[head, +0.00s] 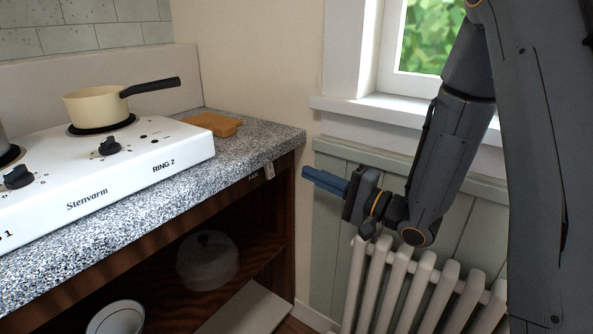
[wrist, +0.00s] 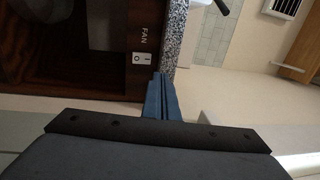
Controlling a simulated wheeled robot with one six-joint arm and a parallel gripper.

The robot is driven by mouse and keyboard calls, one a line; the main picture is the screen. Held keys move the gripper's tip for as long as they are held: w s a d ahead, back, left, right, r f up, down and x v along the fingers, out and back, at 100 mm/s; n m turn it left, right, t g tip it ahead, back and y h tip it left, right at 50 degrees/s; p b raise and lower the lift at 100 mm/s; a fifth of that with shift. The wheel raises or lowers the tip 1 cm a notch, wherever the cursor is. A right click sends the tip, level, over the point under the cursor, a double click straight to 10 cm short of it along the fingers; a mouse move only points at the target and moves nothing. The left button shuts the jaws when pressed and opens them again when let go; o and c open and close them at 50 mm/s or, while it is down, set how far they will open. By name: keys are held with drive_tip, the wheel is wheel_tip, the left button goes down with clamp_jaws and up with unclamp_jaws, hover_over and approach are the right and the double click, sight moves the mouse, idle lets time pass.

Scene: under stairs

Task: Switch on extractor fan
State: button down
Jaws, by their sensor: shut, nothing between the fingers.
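The fan switch (wrist: 143,57) is a small white rocker with I and O marks, beside the word FAN on the dark wood under the counter edge. Which side is pressed I cannot tell. It also shows in the head view (head: 269,171), on the wood near the counter's right corner. My gripper (head: 308,176) has blue fingers, shut and empty. It is to the right of the switch in the head view, apart from it. In the wrist view the fingertips (wrist: 160,80) are just below and right of the switch.
The speckled counter (head: 255,147) bears a white two-ring cooker (head: 180,161), a cream pan (head: 95,106) and a wooden block (head: 213,124). An open shelf with a glass dome (head: 208,262) is below. A radiator (head: 398,285) stands under the window. A slatted grille (wrist: 283,7) shows top right.

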drive_tip(key=shift+s+d+r, duration=0.2)
drive_tip(key=shift+s+d, duration=0.35)
drive_tip(key=shift+d, duration=0.25)
drive_tip(key=shift+s+d+r, duration=0.15)
drive_tip(key=shift+s+d, duration=0.4)
drive_tip(key=shift+d, duration=0.2)
